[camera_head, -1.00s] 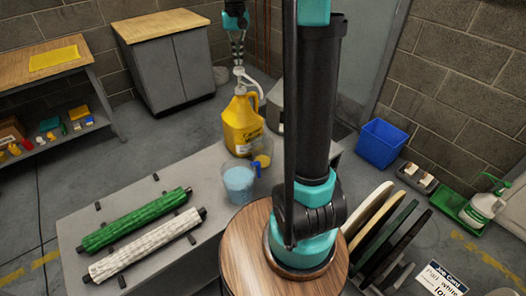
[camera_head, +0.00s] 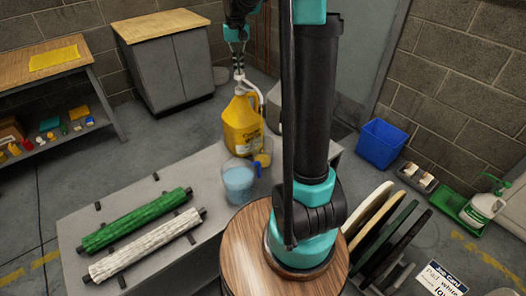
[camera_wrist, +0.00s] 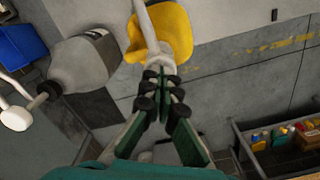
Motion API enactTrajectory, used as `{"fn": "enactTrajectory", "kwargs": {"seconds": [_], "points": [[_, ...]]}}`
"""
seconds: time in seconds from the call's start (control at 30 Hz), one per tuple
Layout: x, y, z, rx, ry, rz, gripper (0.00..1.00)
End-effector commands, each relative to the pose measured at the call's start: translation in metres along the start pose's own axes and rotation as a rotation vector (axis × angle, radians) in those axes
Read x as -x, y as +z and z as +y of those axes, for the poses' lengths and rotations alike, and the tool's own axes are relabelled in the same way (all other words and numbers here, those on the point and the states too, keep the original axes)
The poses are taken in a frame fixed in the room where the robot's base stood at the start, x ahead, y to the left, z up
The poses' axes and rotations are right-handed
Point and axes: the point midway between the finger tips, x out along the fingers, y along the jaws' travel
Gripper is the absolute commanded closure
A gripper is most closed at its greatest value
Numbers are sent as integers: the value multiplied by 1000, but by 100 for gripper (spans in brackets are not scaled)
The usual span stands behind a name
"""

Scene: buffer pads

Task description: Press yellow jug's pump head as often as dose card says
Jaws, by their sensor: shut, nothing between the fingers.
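The yellow jug (camera_head: 241,125) stands upright at the far end of the grey bench. Its white pump head (camera_head: 241,80) has a spout curving to the right. My gripper (camera_head: 239,72) is shut, pointing down at the top of the pump head and seeming to touch it. In the wrist view the shut fingers (camera_wrist: 163,90) overlap the white pump, with part of the yellow jug (camera_wrist: 172,28) beyond. A job card (camera_head: 441,279) lies at the lower right, cut off by the frame edge; only a few words can be read. No pump count is legible.
A clear jug of blue liquid (camera_head: 238,180) and a small cup with yellow content (camera_head: 263,160) stand by the yellow jug. A grey jug (camera_wrist: 82,65) with a white pump is close by. Green (camera_head: 135,222) and white (camera_head: 145,245) rollers lie on the bench.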

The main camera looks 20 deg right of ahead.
Motion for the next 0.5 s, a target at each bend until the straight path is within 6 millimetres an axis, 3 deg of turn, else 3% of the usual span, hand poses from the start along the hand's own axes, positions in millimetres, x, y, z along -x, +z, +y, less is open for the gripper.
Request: {"fn": "enactTrajectory", "kwargs": {"seconds": [0.23, 0.5], "points": [[-11, 0, 0, 0, 0, -1, 100], [-8, 1, 0, 0, 0, -1, 100]]}}
